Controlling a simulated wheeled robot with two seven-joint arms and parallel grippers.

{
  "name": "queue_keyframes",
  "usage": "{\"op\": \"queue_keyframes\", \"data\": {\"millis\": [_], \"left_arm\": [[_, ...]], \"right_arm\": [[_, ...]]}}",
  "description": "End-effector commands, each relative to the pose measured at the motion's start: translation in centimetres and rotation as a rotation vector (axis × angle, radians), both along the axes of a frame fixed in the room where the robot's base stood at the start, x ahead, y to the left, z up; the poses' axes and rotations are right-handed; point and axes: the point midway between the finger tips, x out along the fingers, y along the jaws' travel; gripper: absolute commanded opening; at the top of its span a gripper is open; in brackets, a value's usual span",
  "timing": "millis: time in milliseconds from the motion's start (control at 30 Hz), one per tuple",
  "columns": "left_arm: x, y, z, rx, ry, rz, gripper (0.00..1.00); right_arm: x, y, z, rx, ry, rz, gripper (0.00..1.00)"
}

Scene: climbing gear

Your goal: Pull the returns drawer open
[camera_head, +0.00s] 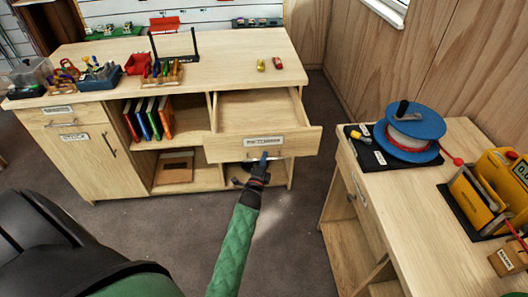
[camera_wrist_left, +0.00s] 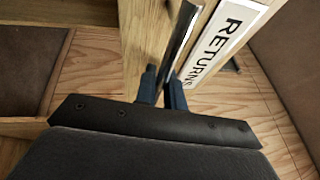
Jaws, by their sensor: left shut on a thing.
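The returns drawer (camera_head: 228,151) is a light wooden drawer in the right half of the long cabinet. It stands pulled out, and its empty inside shows from above in the head view. Its white label (camera_head: 263,141) reads RETURNS in the left wrist view (camera_wrist_left: 222,42). A metal bar handle (camera_wrist_left: 180,38) runs along the drawer front below the label. My left gripper (camera_head: 262,160) is at the drawer front, its fingers (camera_wrist_left: 164,88) shut on the handle. My right gripper is not in view.
The cabinet top (camera_head: 225,70) holds bins, tools, a black stand and small coloured items. A second wooden bench (camera_head: 385,180) on the right carries a blue cable reel (camera_head: 410,125) and a yellow device (camera_head: 490,185). Grey floor (camera_head: 290,215) lies clear between them.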

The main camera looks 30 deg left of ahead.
Motion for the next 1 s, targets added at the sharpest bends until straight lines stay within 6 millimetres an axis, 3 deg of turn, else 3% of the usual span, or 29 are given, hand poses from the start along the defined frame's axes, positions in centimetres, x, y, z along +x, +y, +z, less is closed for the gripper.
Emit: {"op": "queue_keyframes", "data": {"millis": [467,500,533,833,1000], "left_arm": [[-0.5,-0.3,0.1,0.001,-0.001,0.0,0.0],[-0.5,-0.3,0.1,0.001,-0.001,0.0,0.17],[-0.5,-0.3,0.1,0.001,-0.001,0.0,0.2],[-0.6,-0.4,0.0,0.0,-0.001,0.0,0.2],[-1.6,-0.6,-0.4,0.0,0.001,0.0,0.2]], "right_arm": [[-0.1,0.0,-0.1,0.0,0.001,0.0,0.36],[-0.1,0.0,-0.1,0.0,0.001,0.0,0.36],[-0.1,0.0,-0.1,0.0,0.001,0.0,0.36],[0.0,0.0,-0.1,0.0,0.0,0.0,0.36],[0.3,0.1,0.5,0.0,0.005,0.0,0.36]]}}
